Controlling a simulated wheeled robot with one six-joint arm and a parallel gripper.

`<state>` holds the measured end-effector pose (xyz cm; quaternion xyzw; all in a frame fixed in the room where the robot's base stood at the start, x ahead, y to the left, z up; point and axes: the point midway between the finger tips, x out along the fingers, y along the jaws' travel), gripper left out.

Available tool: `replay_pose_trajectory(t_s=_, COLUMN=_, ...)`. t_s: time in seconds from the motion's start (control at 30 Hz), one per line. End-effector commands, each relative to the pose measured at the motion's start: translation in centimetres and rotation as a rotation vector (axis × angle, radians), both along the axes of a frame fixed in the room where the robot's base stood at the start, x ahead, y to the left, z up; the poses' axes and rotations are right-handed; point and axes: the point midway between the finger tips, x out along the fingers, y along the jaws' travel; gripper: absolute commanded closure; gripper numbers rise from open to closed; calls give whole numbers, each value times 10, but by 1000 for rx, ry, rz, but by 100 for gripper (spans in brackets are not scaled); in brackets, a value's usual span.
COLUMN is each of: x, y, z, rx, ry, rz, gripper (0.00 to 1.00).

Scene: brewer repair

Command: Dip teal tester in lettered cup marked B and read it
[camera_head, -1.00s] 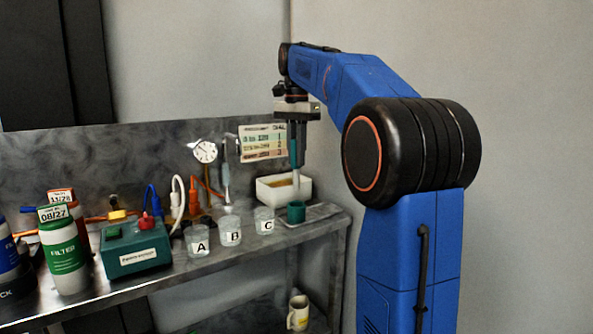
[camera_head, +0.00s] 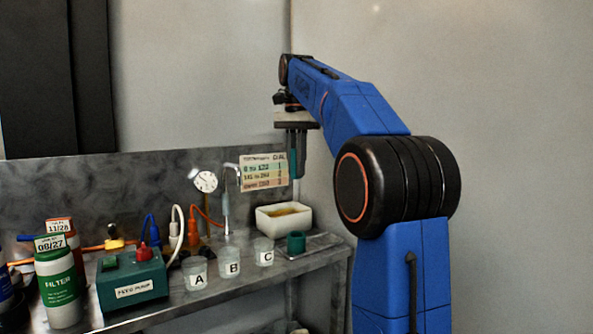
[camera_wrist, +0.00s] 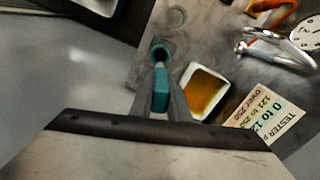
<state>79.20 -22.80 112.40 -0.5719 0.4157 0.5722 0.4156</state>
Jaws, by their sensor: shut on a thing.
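My gripper (camera_head: 292,168) is shut on the teal tester (camera_head: 294,164), which hangs upright high above the right end of the shelf. In the wrist view the tester (camera_wrist: 161,88) sits between the grey fingers; its lower tip is hard to make out. The cup marked B (camera_head: 229,263) stands on the shelf, below and left of my gripper, between cup A (camera_head: 195,273) and cup C (camera_head: 264,252). A small teal holder (camera_head: 296,242) stands on a grey tray at the right, below the tester. The tester card (camera_head: 264,171) is on the back panel.
A white tub with amber content (camera_head: 284,217) stands behind the teal holder. A metal spout (camera_head: 226,200) and a round gauge (camera_head: 205,181) rise behind the cups. The feed pump box (camera_head: 133,281) and filter canisters (camera_head: 58,285) fill the left. Space above the cups' front is open.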

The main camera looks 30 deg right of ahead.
Motion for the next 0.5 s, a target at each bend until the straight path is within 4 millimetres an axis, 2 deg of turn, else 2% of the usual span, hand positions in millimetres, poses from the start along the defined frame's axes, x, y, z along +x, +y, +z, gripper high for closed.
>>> replay_pose_trajectory(t_s=0.5, x=0, y=0, z=24, rx=0, ry=0, rz=0, gripper=100)
